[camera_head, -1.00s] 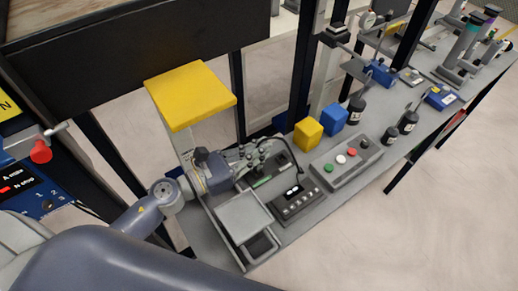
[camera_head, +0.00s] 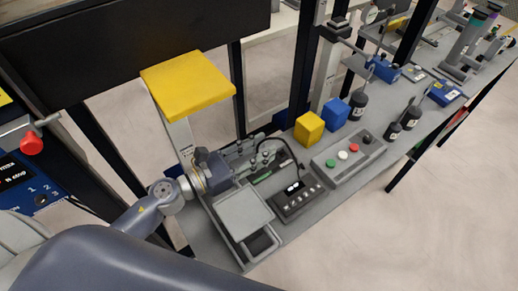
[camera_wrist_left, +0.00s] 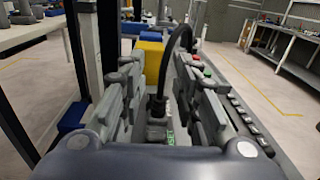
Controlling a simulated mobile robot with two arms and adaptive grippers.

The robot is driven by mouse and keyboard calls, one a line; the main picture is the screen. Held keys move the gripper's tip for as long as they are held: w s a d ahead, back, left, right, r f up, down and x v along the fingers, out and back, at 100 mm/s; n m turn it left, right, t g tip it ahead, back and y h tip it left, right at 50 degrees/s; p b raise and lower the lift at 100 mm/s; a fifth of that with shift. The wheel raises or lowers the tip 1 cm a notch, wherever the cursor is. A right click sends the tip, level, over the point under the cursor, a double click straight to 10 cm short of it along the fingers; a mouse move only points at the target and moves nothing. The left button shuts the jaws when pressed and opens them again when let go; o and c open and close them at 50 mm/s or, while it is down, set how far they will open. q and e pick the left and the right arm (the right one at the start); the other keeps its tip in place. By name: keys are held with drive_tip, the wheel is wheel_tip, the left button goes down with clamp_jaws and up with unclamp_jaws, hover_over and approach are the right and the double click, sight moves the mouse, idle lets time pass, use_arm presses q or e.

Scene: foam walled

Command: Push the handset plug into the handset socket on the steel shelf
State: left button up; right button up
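The dark handset plug (camera_wrist_left: 156,122) stands upright between the fingers of my left gripper (camera_wrist_left: 158,95) in the left wrist view, with visible gaps to both fingers. Its black cable (camera_wrist_left: 166,60) rises from it and arcs over to the right. In the head view my left gripper (camera_head: 262,153) is low over the near end of the steel shelf (camera_head: 213,232), and its fingers hide the plug. A green label (camera_wrist_left: 170,137) shows beside the plug's foot. The socket's opening is hidden, and I cannot tell whether the plug is seated. My right gripper is not in view.
A black device with a lit display (camera_head: 297,198) and a grey tray (camera_head: 243,214) are close to my left gripper. A yellow pad (camera_head: 188,83) stands behind it. Yellow (camera_head: 309,128) and blue (camera_head: 335,112) blocks and a button box (camera_head: 347,158) stand further right.

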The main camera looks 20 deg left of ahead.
use_arm(q)
drive_tip(key=shift+s+a, duration=0.1)
drive_tip(key=v, duration=1.2)
idle(0.6)
